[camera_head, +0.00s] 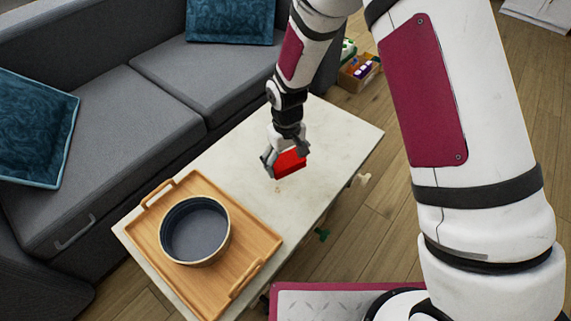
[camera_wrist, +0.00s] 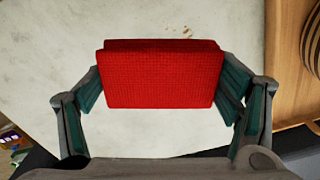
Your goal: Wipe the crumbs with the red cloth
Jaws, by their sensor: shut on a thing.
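The red cloth (camera_head: 290,164) is a thick, folded block held by my gripper (camera_head: 285,164) over the white table (camera_head: 335,140). In the wrist view the red cloth (camera_wrist: 158,75) sits between the two fingers of my gripper (camera_wrist: 160,92), which touch its left and right ends. I cannot tell whether the cloth touches the table. Crumbs (camera_wrist: 187,32) show as small brown specks on the table just past the cloth's far edge. In the head view the crumbs (camera_head: 278,189) are a faint patch beside the gripper, toward the tray.
A wooden tray (camera_head: 180,184) with handles holds a round dark-lined bowl (camera_head: 195,231) at the table's near left end. A grey sofa (camera_head: 130,110) with teal cushions stands along the table's far side. A box of small items (camera_head: 358,74) is on the floor beyond. The table's far right is clear.

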